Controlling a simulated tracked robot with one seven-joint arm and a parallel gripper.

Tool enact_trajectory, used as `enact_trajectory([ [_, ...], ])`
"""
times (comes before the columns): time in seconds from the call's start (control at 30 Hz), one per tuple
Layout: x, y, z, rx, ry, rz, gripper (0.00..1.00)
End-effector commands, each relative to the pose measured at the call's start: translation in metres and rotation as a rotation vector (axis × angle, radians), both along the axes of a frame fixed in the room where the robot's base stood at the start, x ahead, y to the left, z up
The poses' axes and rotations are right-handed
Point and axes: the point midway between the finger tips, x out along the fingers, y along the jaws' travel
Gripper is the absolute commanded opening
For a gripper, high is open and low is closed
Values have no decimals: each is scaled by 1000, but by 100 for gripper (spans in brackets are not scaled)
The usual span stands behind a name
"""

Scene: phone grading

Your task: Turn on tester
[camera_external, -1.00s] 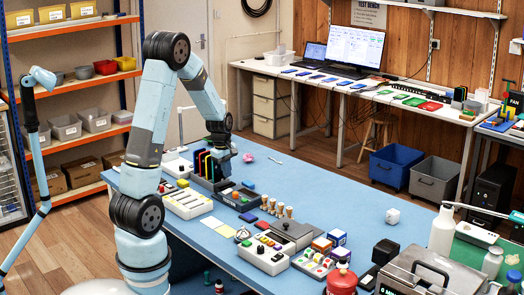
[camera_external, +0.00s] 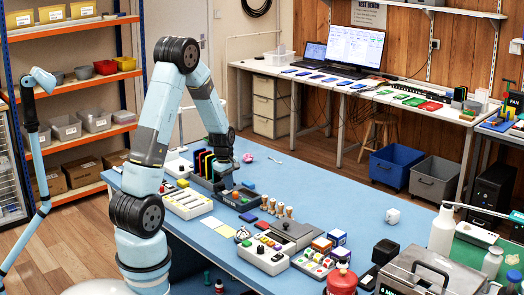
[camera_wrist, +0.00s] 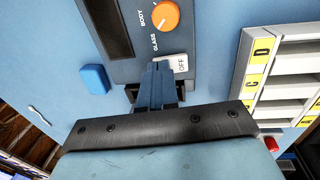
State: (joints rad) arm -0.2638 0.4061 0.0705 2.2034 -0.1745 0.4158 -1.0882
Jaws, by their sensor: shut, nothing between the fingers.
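The tester (camera_wrist: 125,68) shows in the wrist view as a dark grey panel with a dark slot or screen, an orange knob (camera_wrist: 165,15) marked GLASS and BODY, and a white label or switch plate (camera_wrist: 181,63) reading OFF. My gripper (camera_wrist: 160,68) is shut and empty. Its fingertips are over the panel, right beside the OFF plate, and hide part of the switch area. I cannot tell whether they touch it. In the external view my gripper (camera_external: 224,181) is low over the blue table, close to the tester (camera_external: 240,201) with its orange knob.
A white tray with yellow letter tags (camera_wrist: 262,70) stands right of the tester in the wrist view. A blue block (camera_wrist: 95,78) lies at its left. In the external view, a dark rack with coloured slabs (camera_external: 204,162) stands close beside my gripper. The table's far right middle is fairly clear.

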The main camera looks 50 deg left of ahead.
Motion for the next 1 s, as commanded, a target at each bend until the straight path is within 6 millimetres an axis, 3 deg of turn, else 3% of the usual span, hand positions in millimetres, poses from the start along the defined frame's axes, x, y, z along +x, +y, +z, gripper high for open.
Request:
enact_trajectory([
  [1.0,-15,0,0,-2,24,0,0],
])
